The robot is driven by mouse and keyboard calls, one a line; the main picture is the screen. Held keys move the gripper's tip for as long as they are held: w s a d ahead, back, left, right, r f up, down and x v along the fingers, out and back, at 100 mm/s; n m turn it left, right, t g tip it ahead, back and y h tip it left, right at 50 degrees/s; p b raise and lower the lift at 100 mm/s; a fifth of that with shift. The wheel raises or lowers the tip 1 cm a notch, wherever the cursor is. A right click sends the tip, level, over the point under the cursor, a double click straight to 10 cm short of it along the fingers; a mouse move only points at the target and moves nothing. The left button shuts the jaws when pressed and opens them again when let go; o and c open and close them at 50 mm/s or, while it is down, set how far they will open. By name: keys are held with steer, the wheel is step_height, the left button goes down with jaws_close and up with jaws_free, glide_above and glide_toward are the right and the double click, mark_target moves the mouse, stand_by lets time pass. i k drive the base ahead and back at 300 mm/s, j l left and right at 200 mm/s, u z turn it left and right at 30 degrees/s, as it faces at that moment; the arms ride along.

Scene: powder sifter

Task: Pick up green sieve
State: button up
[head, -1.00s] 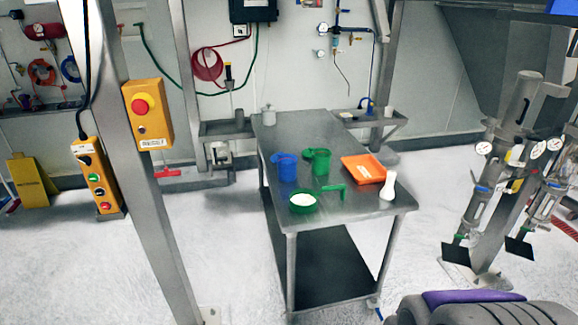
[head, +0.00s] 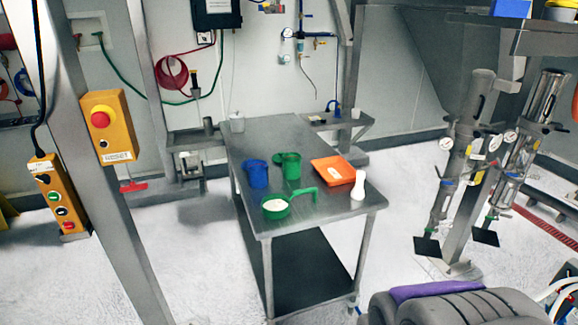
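The green sieve (head: 276,213) lies on the near left part of a metal table (head: 330,205). Its round bowl shows a white inside, and its handle (head: 303,192) points right. A blue jug (head: 257,174) and a green jug (head: 291,167) stand behind it. My gripper is not in view, so its state does not show.
An orange tray (head: 333,171) and a white bottle (head: 358,186) are on the table's right side. A post with a yellow button box (head: 109,127) rises at left. Open floor (head: 205,265) lies left of the table.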

mark_target(275, 206)
steer(key=i+j+z, duration=0.1)
steer(key=i+j, duration=0.45)
steer(key=i, duration=0.25)
steer(key=i+j, duration=0.6)
steer(key=i, duration=0.15)
steer(key=z, duration=0.05)
